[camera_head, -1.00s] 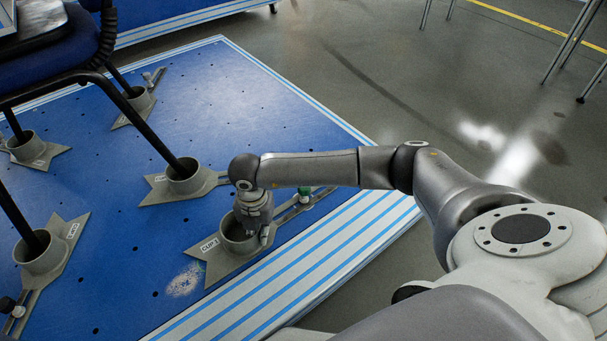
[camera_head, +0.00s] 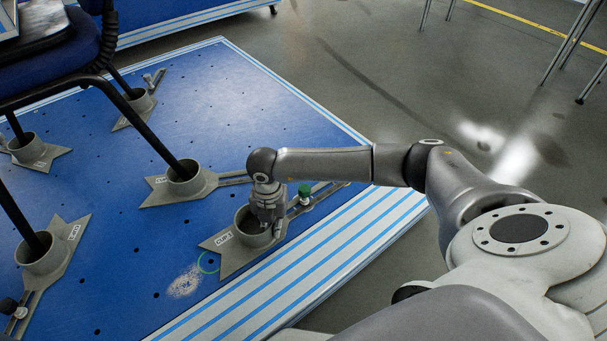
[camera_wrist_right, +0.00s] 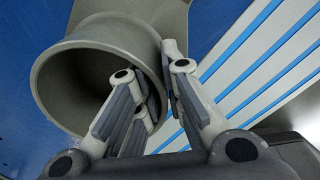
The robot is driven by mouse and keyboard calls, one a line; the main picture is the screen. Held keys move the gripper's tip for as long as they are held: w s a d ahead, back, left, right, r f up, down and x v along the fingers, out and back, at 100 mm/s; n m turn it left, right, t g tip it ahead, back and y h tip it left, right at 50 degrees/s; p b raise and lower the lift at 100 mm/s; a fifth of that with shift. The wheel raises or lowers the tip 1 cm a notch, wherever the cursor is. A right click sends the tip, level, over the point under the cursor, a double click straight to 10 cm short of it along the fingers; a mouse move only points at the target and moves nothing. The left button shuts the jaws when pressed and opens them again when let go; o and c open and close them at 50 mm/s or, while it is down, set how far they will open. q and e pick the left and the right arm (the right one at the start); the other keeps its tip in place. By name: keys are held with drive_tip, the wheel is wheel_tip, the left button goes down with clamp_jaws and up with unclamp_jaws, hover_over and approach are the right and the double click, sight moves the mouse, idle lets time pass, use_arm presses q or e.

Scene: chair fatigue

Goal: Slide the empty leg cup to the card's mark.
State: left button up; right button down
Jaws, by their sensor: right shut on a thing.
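The empty leg cup (camera_head: 247,238) is a grey round cup on a notched flat foot with a white label. It stands at the near right side of the blue platform, with no leg in it. It also shows in the right wrist view (camera_wrist_right: 85,85). My right gripper (camera_head: 273,224) is shut on the cup's right wall, one side inside and the other outside, as the right wrist view shows. A slotted bar with a green knob (camera_head: 304,192) runs from the cup toward the upper right. A thin green ring (camera_head: 208,263) is on the platform beside the foot. My left gripper is out of view.
The blue platform (camera_head: 130,260) has holes and a worn white patch (camera_head: 186,281). Its striped edge (camera_head: 330,255) lies right of the cup. Grey floor (camera_head: 400,100) is beyond.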

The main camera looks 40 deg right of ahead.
drive_tip(key=shift+d, duration=2.15)
drive_tip(key=shift+w, duration=0.1)
drive_tip(key=c, duration=1.7)
unclamp_jaws()
drive_tip(key=shift+p, duration=0.35)
